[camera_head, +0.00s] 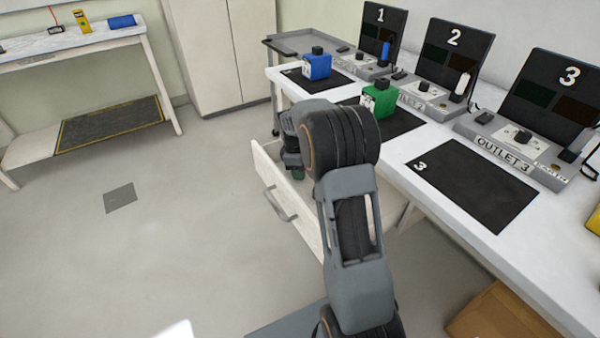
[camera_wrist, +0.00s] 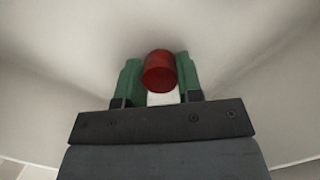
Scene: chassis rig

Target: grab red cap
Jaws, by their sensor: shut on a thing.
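The red cap (camera_wrist: 160,72) shows in the wrist view as a short red cylinder between the two green fingers of my gripper (camera_wrist: 158,80). The fingers are shut on it, one on its left side and one on its right. Pale walls surround the gripper in that view. In the head view my arm reaches toward the open white drawer (camera_head: 284,205) under the bench. There the arm hides most of the gripper, and the cap does not show.
The white bench (camera_head: 455,222) carries a blue box (camera_head: 317,66), a green box (camera_head: 379,101) and numbered outlet stations. Black mat 3 (camera_head: 473,185) is bare. A cardboard box (camera_head: 497,318) stands low at right.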

